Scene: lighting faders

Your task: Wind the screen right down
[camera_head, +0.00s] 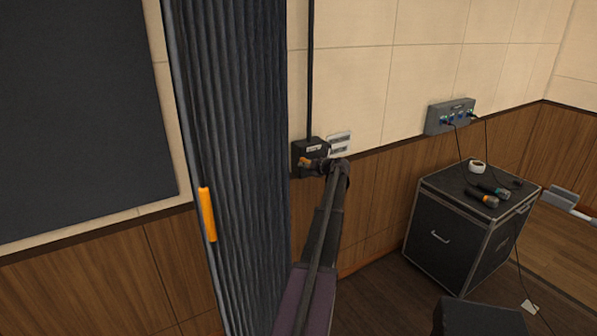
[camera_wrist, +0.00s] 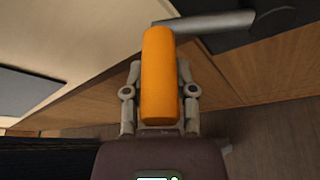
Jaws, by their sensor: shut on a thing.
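A dark winch box (camera_head: 311,150) is fixed to the wall, with a dark vertical tube running up from it. My gripper (camera_head: 320,166) is at the box's front, at the end of my outstretched arm. In the wrist view an orange cylindrical grip (camera_wrist: 160,85) stands between my fingers, which are shut on it from both sides. A grey crank arm (camera_wrist: 207,22) runs right from the grip's top end to a dark body, partly out of view. A large dark panel (camera_head: 75,110) on the left wall may be the screen; I cannot tell.
A dark pleated curtain (camera_head: 235,130) with an orange pull (camera_head: 207,214) hangs left of my arm. A black case (camera_head: 450,235) bearing microphones and a tape roll stands right. A grey socket box (camera_head: 450,116) with cables is on the wall. Some floor between is clear.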

